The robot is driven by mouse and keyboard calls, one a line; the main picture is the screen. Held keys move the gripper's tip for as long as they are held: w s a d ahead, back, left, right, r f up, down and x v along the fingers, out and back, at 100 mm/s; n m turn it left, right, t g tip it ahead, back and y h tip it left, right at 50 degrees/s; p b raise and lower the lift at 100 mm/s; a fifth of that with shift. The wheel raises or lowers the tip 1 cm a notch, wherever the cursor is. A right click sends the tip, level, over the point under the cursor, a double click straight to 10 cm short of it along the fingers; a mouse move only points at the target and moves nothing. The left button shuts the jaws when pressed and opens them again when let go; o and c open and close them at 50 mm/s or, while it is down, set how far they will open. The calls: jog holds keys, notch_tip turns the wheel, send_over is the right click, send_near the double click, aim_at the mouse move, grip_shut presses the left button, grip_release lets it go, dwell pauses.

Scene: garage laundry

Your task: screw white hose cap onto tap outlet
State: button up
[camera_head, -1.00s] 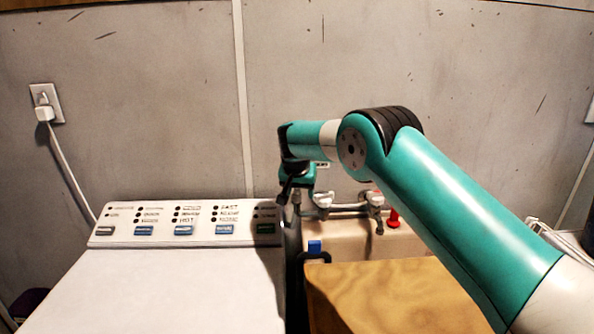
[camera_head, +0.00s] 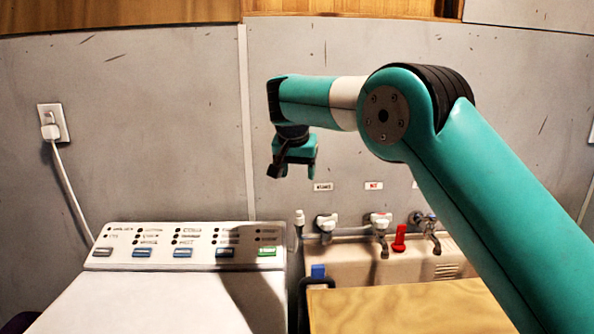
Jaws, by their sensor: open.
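A white hose cap (camera_head: 299,217) sits upright at the top of a dark hose, in the gap between the white washer and the sink. Just right of it is a tap with a white handle (camera_head: 326,225). A second white-handled tap (camera_head: 380,222) and a metal tap (camera_head: 426,226) stand further right. The cap is apart from the nearest tap's outlet. My gripper (camera_head: 292,172) is open and empty, pointing down, in the air above the cap and slightly left of it. Which tap is meant cannot be told.
The washer's control panel (camera_head: 185,245) is at left. A beige sink (camera_head: 345,268) stands under the taps, with a red object (camera_head: 399,238) near the middle tap. A blue piece (camera_head: 318,271) and a wooden board (camera_head: 410,308) are in front. The air around my gripper is clear.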

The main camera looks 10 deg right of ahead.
notch_tip(320, 180, up, 6)
jog(key=p, duration=0.7)
jog(key=s+r+n+g+y+b, duration=0.1)
jog(key=s+n+y+b, duration=0.15)
jog(key=s+n, duration=0.9)
jog(key=s+a+f+g+y, duration=0.1)
jog(key=s+f+y, duration=0.1)
jog(key=s, duration=1.4)
jog(key=s+a+f+n+g+y, duration=0.1)
jog(key=s+f+g+y, duration=0.1)
jog(key=s, duration=1.4)
jog(key=shift+s+a+f, duration=0.2)
jog(key=shift+s+f, duration=0.1)
jog(key=shift+f, duration=0.45)
